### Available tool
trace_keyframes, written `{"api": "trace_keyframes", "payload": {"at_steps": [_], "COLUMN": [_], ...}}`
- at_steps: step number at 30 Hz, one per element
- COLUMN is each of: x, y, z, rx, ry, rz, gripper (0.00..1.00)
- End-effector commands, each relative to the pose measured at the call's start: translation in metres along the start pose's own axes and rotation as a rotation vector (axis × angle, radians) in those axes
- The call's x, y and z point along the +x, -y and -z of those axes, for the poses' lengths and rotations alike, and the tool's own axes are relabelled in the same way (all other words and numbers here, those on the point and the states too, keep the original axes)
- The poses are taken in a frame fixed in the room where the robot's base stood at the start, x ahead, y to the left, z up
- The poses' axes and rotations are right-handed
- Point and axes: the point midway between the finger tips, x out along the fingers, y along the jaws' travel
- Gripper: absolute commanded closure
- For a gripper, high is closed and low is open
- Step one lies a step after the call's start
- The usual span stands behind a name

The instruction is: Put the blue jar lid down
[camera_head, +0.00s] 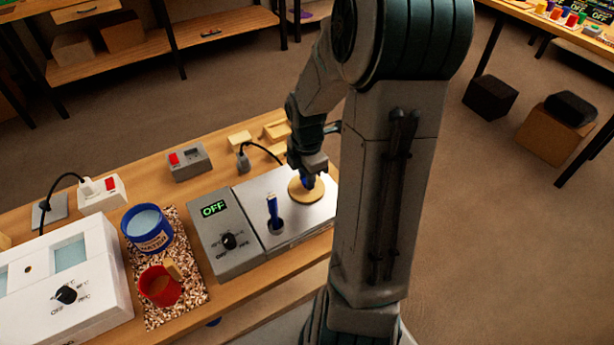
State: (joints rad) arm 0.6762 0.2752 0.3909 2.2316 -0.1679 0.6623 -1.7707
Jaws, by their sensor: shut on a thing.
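My gripper (308,178) points down over the right part of the metal plate (318,212). It is shut on a small blue thing (308,184), taken as the blue jar lid; the fingers and wrist hide most of it. A round tan disc (297,194) shows directly below the fingertips, on or just over the plate. I cannot tell whether the blue thing is joined to the disc or only touches it. The open blue jar (140,243) stands upright on a speckled mat (196,270) to the left, with pale blue inside.
A blue-handled tool (273,212) stands upright on the plate, left of my gripper. A grey control box (212,240) reading OFF adjoins the plate. A red cup (160,288) and a white appliance (95,290) are further left. Small wooden blocks (240,139) lie behind.

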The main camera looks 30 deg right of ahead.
Motion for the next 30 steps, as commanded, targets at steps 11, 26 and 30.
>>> {"api": "trace_keyframes", "payload": {"at_steps": [11,26,30], "x": [0.003,-0.014,-0.042], "y": [0.000,0.000,-0.001], "z": [0.000,-0.001,-0.001], "rx": [0.000,0.001,0.002], "ry": [0.000,0.003,0.005], "rz": [0.000,-0.003,-0.006], "gripper": [0.72,0.58,0.58]}}
